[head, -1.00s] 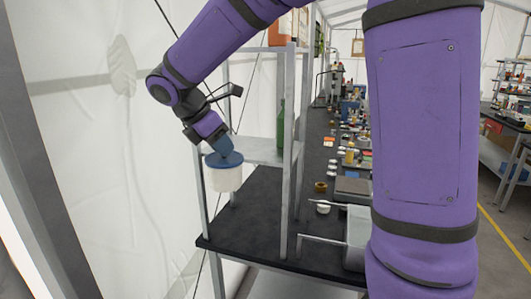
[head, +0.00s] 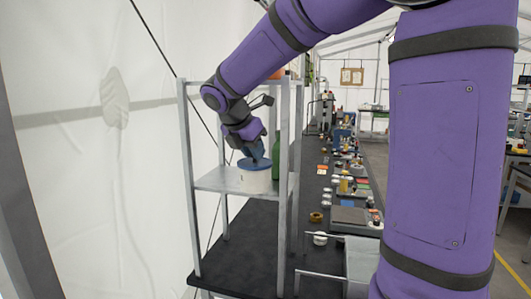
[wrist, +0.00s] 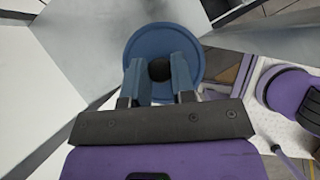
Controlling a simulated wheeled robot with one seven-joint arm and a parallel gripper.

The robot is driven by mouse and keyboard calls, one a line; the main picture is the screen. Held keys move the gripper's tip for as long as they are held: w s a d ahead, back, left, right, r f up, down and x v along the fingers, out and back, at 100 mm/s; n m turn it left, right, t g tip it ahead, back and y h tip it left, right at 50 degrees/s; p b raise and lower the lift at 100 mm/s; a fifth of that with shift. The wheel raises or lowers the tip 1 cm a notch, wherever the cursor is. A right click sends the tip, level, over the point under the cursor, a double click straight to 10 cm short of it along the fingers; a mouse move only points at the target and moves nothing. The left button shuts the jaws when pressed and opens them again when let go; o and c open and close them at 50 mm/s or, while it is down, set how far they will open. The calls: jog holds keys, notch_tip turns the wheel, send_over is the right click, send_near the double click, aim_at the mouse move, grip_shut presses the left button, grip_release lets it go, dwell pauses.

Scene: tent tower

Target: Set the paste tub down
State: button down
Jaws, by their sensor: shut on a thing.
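The paste tub (head: 257,182) is a white tub with a blue lid. In the head view it is upright over the middle shelf (head: 212,181) of a grey metal rack; I cannot tell whether its base touches the shelf. My gripper (head: 255,156) is above the lid. In the wrist view the blue lid (wrist: 145,45) fills the top middle, and my gripper (wrist: 159,75) is shut on the dark round knob (wrist: 160,69) at its centre. The tub's white body is hidden below the lid there.
A green bottle (head: 276,160) stands just behind and right of the tub. The rack's front posts (head: 284,190) are close to the tub and my arm. The shelf is bare left of the tub. A long black bench (head: 240,250) with many small items runs to the back.

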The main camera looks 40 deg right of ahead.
jog(key=shift+w+d, duration=0.2)
jog(key=shift+d, duration=0.65)
jog(key=d, duration=0.1)
jog(key=w+d, duration=0.1)
jog(key=d, duration=0.1)
jog(key=shift+d, duration=0.25)
jog(key=shift+a+f, duration=0.1)
jog(key=shift+f, duration=0.5)
jog(key=shift+a+f, duration=0.1)
jog(key=shift+f, duration=0.1)
jog(key=c, duration=0.9)
grip_release()
jog(key=shift+f, duration=0.1)
jog(key=shift+c, duration=0.2)
